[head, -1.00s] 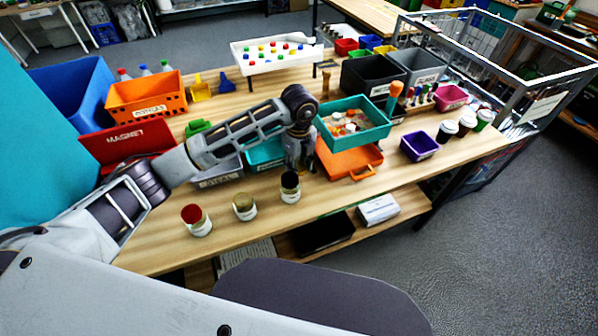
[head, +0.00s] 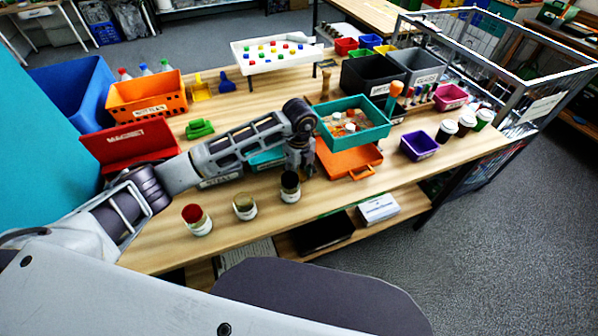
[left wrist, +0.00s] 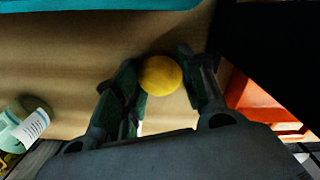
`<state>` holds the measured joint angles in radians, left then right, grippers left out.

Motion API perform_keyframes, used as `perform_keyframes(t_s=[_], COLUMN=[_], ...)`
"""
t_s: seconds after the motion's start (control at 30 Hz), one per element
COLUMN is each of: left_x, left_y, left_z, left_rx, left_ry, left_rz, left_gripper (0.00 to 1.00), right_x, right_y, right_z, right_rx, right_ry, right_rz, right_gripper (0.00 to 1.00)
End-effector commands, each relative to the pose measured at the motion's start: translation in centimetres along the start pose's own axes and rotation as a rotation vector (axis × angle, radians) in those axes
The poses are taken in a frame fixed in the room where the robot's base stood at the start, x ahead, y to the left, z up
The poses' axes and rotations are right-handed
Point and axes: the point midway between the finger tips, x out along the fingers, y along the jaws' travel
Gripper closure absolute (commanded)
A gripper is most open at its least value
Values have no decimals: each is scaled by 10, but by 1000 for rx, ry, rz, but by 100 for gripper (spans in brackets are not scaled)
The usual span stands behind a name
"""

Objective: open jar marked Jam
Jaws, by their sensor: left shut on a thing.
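Three small jars with white labels stand in a row near the table's front edge: one with a red top (head: 196,219), one olive (head: 244,206) and one dark (head: 290,187). I cannot read which is marked Jam. My left gripper (head: 300,172) points down just behind the dark jar. In the left wrist view, the left gripper (left wrist: 158,82) is shut on a round yellow thing (left wrist: 160,75), with its fingers on both sides. I cannot tell whether this is a lid alone or on a jar. A labelled jar (left wrist: 27,124) shows at lower left there. My right gripper is out of view.
An orange case (head: 348,162) with a teal tray (head: 368,133) above it stands right of the gripper. A teal bin (head: 266,157) is behind my arm. A purple bin (head: 419,147) is further right. The table (head: 345,198) is clear right of the dark jar.

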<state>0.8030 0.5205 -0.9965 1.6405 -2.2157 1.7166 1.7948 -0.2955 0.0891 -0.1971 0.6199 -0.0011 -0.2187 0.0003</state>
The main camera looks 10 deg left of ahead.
Motion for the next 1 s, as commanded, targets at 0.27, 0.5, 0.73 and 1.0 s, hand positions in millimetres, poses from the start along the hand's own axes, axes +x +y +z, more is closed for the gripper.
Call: perform_keyframes(t_s=[0.27,0.5,0.73,1.0], left_x=[3,2,0,-25], left_y=[0,0,0,-1], left_z=[0,0,0,1], left_rx=[0,0,0,1], left_ry=[0,0,0,-2], left_rz=[0,0,-1,-4], left_gripper=[50,50,50,50], right_x=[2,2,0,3], right_y=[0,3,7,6], right_z=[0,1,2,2], right_rx=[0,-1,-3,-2], right_ry=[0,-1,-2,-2], right_rz=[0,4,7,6], right_gripper=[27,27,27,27])
